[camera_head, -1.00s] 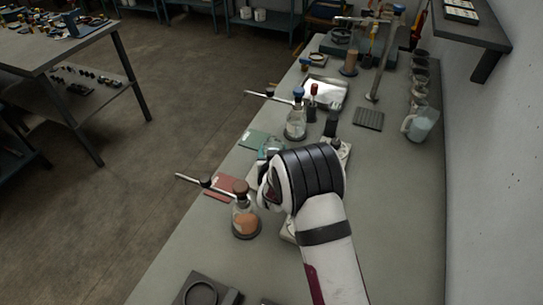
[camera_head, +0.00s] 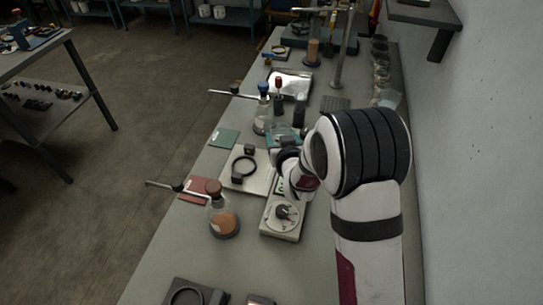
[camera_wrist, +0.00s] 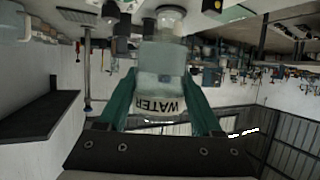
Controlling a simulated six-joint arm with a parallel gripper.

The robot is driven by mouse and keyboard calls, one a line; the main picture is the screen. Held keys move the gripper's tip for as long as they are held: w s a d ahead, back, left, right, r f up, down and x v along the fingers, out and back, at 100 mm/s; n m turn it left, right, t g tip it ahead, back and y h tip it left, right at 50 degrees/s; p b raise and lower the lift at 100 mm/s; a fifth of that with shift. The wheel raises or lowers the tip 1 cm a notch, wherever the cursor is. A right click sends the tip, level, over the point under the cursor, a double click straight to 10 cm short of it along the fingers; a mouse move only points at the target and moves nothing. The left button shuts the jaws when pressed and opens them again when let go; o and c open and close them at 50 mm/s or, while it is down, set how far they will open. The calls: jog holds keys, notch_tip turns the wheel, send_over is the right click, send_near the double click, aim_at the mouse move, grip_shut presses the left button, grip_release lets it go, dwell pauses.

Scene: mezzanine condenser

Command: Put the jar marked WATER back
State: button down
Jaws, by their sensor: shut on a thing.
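The jar marked WATER (camera_wrist: 160,82) is clear glass with a pale band lettered WATER. It fills the middle of the wrist view, where the scene and lettering appear upside down. My gripper (camera_wrist: 162,105) is shut on it, with one teal finger on each side. In the head view my gripper (camera_head: 283,139) is over the bench, beyond the plate with a black ring (camera_head: 260,185). There the jar is mostly hidden and hard to make out, and I cannot tell if it touches anything below.
A blue-stoppered flask (camera_head: 261,122) stands left of my gripper. A brown-stoppered flask with orange contents (camera_head: 223,222) stands nearer, beside a dial device (camera_head: 283,216). Clamp rods stick out left of both flasks. A stand (camera_head: 339,60) rises farther back, and a wall shelf (camera_head: 425,14) is upper right.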

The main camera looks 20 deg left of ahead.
jog(key=shift+d+r, duration=0.15)
jog(key=shift+d, duration=0.2)
jog(key=s+d+f+n+g+y, duration=0.1)
jog(key=s+d+n+g+y, duration=0.45)
jog(key=s, duration=0.65)
jog(key=s+d+n+g+y, duration=0.3)
jog(key=s+d+n+g, duration=0.45)
jog(key=s, duration=0.45)
jog(key=x, duration=0.4)
jog(key=f+x, duration=0.1)
jog(key=x, duration=0.3)
jog(key=d+f+x, duration=0.1)
jog(key=x, duration=0.3)
jog(key=shift+s+a+f, duration=0.1)
jog(key=shift+s+f, duration=0.15)
jog(key=shift+s, duration=0.15)
jog(key=f, duration=0.3)
jog(key=shift+a+f+h, duration=0.25)
jog(key=shift+a+f, duration=0.05)
jog(key=shift+f, duration=0.4)
jog(key=shift+f, duration=0.15)
jog(key=shift+c, duration=0.3)
grip_release()
